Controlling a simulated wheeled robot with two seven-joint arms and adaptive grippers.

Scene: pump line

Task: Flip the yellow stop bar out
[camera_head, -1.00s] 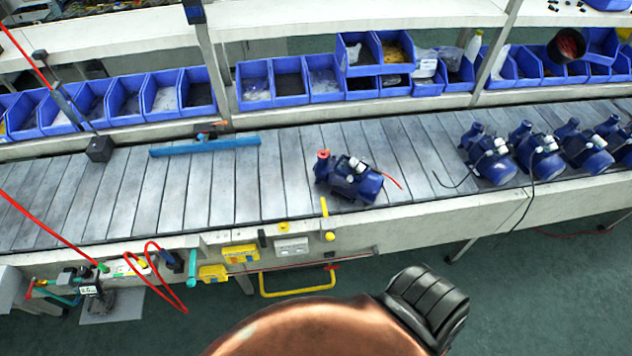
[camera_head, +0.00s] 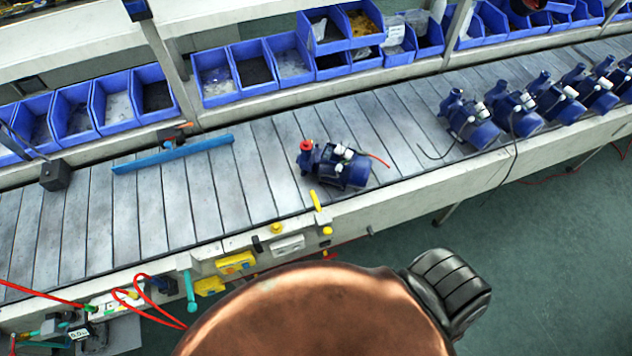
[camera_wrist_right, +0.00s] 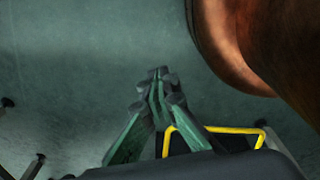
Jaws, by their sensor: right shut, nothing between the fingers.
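The yellow stop bar (camera_head: 315,200) is a short, narrow bar at the front edge of the conveyor, just in front of a blue pump (camera_head: 340,166) with a red cap. My right gripper (camera_wrist_right: 158,88) shows in the right wrist view, its green and dark fingers together with nothing between them. It is over the floor, apart from the stop bar, which is not in that view. In the head view a copper part of my arm fills the bottom middle and the gripper is hidden. My left gripper is in neither view.
Several pumps stand at right. Yellow switch boxes (camera_head: 236,263) and red hoses (camera_head: 140,290) line the conveyor's front. A bent yellow rail (camera_wrist_right: 225,130) is below my right gripper. Blue bins (camera_head: 215,78) stand behind.

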